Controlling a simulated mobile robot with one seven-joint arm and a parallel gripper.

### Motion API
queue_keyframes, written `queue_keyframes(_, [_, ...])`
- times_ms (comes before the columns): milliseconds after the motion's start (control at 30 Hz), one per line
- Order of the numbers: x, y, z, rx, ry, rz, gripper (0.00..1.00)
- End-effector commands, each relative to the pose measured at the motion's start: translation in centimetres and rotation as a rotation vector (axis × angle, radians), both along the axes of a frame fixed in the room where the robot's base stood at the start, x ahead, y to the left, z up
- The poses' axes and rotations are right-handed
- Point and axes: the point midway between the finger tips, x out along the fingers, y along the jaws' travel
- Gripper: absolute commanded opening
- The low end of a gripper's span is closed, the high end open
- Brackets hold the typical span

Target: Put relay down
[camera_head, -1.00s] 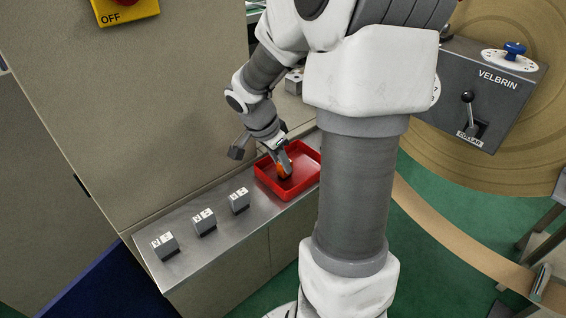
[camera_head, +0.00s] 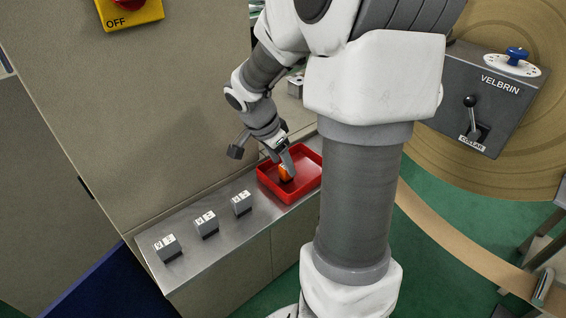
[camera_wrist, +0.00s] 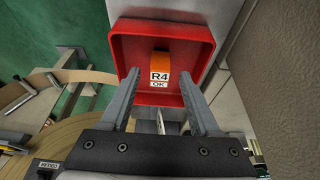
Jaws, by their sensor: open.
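The relay (camera_wrist: 160,72) is an orange block with a white label reading R4 OK. It lies inside the red tray (camera_wrist: 203,35) in the wrist view. In the head view the relay (camera_head: 286,173) shows as a small orange patch in the red tray (camera_head: 300,191), just below my gripper (camera_head: 286,164). In the wrist view my gripper (camera_wrist: 162,98) is open, with its two fingers apart on either side of the near part of the tray. The relay sits between and beyond the fingertips, with no finger seen touching it.
The tray stands on a metal counter (camera_head: 215,242). Several grey relay blocks sit in a row left of the tray, one of them nearest it (camera_head: 242,202). A beige cabinet wall (camera_head: 150,120) rises behind the counter. A grey VELBRIN control box (camera_head: 480,100) is at the right.

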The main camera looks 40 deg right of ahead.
Motion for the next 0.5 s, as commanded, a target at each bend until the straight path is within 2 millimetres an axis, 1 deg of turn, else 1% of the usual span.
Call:
queue_keyframes(33, [0.1,0.4,1.4,-0.004,-0.005,0.002,0.62])
queue_keyframes(300, [0.0,2.4,6.9,-0.003,-0.005,0.001,0.62])
queue_keyframes(400, [-0.1,2.9,8.3,-0.002,-0.003,0.001,0.62])
queue_keyframes(500, [-0.1,3.4,9.3,-0.001,-0.003,0.001,0.62])
